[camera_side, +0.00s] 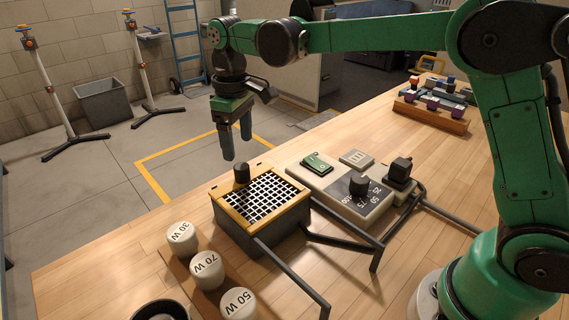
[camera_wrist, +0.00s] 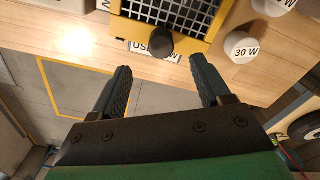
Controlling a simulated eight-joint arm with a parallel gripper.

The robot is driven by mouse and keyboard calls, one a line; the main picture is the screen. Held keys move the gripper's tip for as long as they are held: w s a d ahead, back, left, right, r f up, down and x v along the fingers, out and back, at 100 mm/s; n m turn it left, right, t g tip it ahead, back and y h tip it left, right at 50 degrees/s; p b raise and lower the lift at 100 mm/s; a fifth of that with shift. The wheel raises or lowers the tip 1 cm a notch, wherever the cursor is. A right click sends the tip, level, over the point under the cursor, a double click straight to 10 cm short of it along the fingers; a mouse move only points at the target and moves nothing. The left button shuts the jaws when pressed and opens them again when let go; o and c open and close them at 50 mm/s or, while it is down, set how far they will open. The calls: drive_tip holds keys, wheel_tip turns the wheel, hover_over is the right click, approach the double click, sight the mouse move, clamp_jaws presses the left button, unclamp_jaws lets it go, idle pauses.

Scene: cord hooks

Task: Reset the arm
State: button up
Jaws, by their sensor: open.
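My gripper (camera_side: 236,148) hangs from the green arm in the side view, fingers pointing down. It is above and just behind the yellow-topped box with a black and white grid (camera_side: 262,197). In the wrist view my gripper (camera_wrist: 160,75) shows two dark fingers spread apart with nothing between them. The box's black knob (camera_wrist: 160,42) lies just beyond the fingertips there, and the knob also shows in the side view (camera_side: 241,173). The fingers look apart from the box and knob.
White cylinders marked 30 W (camera_side: 182,239), 70 W (camera_side: 207,271) and 50 W (camera_side: 239,304) stand at the front left. A grey control panel (camera_side: 347,190) with a green switch and dial sits right of the box. Dark bars run across the table. A wooden rack (camera_side: 432,112) stands at the back.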

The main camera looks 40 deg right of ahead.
drive_tip(key=s+d+m+t, duration=0.2)
drive_tip(key=s+d+t, duration=0.1)
drive_tip(key=s, duration=0.4)
drive_tip(key=s+d+m+t, duration=0.3)
drive_tip(key=s+d, duration=0.1)
drive_tip(key=s, duration=0.3)
drive_tip(key=shift+s+f+t, duration=0.2)
drive_tip(key=shift+f+t, duration=0.05)
drive_tip(key=shift+t, duration=0.15)
